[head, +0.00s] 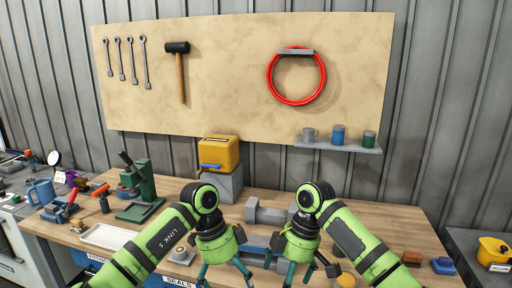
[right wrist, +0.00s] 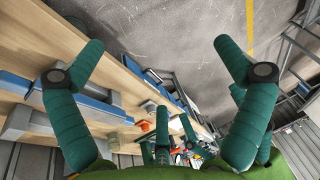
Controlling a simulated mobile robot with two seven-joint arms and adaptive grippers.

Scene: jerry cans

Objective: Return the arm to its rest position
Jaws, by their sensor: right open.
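My left gripper (head: 224,276) hangs in front of the workbench (head: 300,200) near the bottom middle of the head view. Its teal fingers are spread and nothing shows between them. My right gripper (head: 300,268) hangs just to the right of it, fingers pointing down. In the right wrist view the right gripper (right wrist: 157,55) is open and empty, with bare floor (right wrist: 170,35) beyond its fingers. Both green arms are bent and come in from the bottom edge. The lower fingertips are partly cut off in the head view.
A yellow can (head: 219,153) sits on a grey block (head: 226,183) at the back. A green press (head: 140,190), a pale tray (head: 108,236) and tools lie left. A grey fixture (head: 266,214) stands behind the grippers.

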